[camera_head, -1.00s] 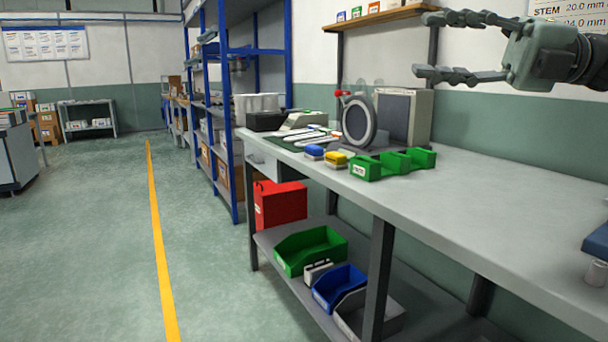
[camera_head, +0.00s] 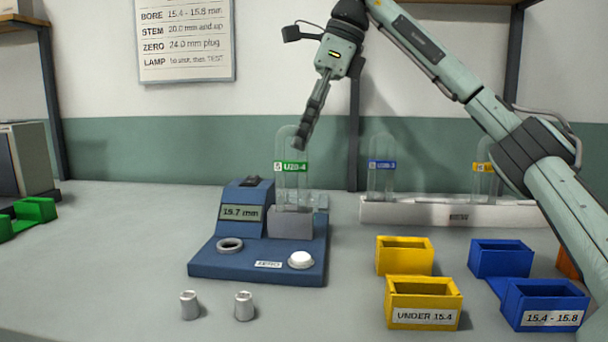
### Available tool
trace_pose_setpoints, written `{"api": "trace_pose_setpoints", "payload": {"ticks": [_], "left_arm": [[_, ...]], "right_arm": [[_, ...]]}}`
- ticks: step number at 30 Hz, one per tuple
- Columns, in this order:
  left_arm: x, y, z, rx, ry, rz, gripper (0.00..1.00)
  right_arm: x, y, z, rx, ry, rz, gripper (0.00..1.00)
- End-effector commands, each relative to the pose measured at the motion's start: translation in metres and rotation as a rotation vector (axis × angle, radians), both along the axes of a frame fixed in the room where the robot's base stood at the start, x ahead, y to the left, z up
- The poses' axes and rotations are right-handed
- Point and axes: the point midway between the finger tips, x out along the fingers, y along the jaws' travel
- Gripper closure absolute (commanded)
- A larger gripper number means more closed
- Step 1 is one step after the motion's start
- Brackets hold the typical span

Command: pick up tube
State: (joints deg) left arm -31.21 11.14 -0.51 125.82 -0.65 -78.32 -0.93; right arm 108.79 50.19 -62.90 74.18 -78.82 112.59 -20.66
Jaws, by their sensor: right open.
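A clear glass tube (camera_head: 291,185) with a green label reading U20-4 stands upright in the grey holder of a blue measuring device (camera_head: 255,268). The device's display reads 15.7 mm. My right gripper (camera_head: 303,135) is at the tube's upper end, pointing down, and overlaps it in the view. It is seen nearly side-on, and I cannot tell whether the fingers touch the tube. Two more clear tubes, one with a blue label (camera_head: 382,166) and one with a yellow label (camera_head: 484,168), stand in a white rack (camera_head: 405,213) to the right. My left gripper is not in view.
Two yellow bins (camera_head: 424,317) and two blue bins (camera_head: 545,318) stand at the right front. Two small metal plugs (camera_head: 190,306) stand in front of the device. Green bins (camera_head: 35,208) are at the far left. A sign (camera_head: 184,38) hangs on the wall.

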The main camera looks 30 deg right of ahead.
Motion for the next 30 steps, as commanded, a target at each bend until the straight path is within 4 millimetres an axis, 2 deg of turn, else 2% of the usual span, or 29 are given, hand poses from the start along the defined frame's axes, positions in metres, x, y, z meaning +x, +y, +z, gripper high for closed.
{"api": "trace_pose_setpoints", "payload": {"ticks": [5,21,29,30], "left_arm": [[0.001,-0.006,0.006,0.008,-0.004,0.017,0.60],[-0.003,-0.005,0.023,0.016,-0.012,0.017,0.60],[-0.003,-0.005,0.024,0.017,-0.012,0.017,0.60],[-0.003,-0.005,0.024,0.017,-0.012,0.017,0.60]], "right_arm": [[-0.004,-0.002,-0.005,0.012,0.006,-0.007,0.58],[0.011,0.019,-0.066,0.014,0.004,-0.009,0.58],[0.012,0.020,-0.069,0.014,0.004,-0.009,0.58],[0.012,0.020,-0.069,0.014,0.004,-0.009,0.61]]}}
